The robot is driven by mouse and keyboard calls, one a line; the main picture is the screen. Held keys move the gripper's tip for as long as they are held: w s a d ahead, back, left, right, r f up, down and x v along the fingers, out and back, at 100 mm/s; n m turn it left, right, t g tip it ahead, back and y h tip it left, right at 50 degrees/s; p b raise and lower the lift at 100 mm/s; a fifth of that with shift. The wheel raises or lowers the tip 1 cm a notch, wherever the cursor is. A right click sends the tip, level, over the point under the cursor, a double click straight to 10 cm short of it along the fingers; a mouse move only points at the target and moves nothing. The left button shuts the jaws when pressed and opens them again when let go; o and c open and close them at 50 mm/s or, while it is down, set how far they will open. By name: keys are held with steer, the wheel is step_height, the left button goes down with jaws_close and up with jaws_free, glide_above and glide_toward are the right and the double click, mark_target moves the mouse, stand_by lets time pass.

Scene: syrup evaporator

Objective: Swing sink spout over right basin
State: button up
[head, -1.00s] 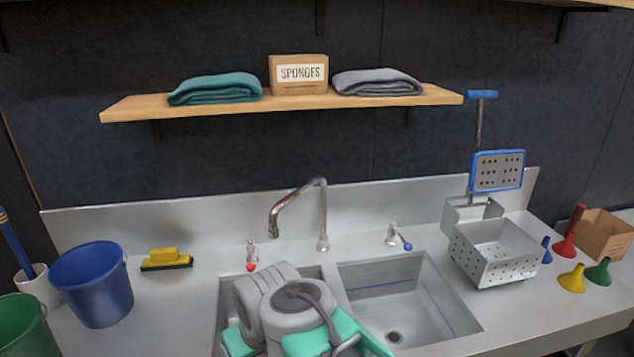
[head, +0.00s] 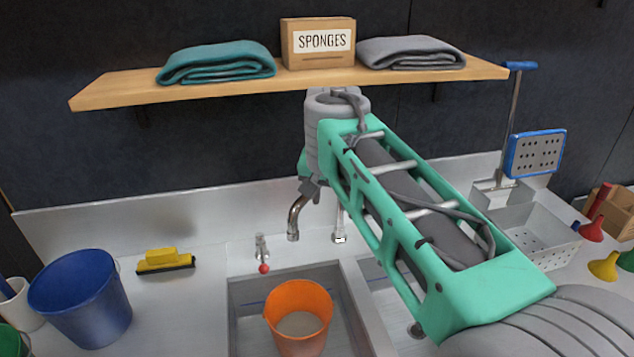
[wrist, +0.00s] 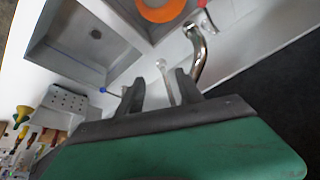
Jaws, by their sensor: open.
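The chrome sink spout (head: 297,216) points down on the left side, at the back of the left basin (head: 240,300). Its riser (head: 340,225) stands behind the divider. The spout tip also shows in the wrist view (wrist: 197,55), right of my fingers. My gripper (wrist: 161,92) is open, and the pale riser (wrist: 168,85) appears between its fingers; I cannot tell whether they touch it. In the head view my arm hides the top of the spout and most of the right basin (head: 376,290). The wrist view shows the right basin (wrist: 70,48) empty.
An orange bucket (head: 299,318) stands in the left basin. Red-tipped (head: 263,262) and blue-tipped (wrist: 108,90) tap handles flank the spout. A shelf (head: 110,90) with towels and a sponge box is above. A perforated basket (head: 530,240) stands right, a blue bucket (head: 80,300) left.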

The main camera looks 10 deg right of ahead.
steer(key=w+a+r+m, duration=0.2)
steer(key=w+r+m, duration=0.1)
steer(key=w, duration=0.5)
steer(key=x, duration=0.7)
steer(key=shift+d+f, duration=0.1)
steer(key=shift+f, duration=0.15)
steer(key=shift+c, duration=0.3)
jaws_close()
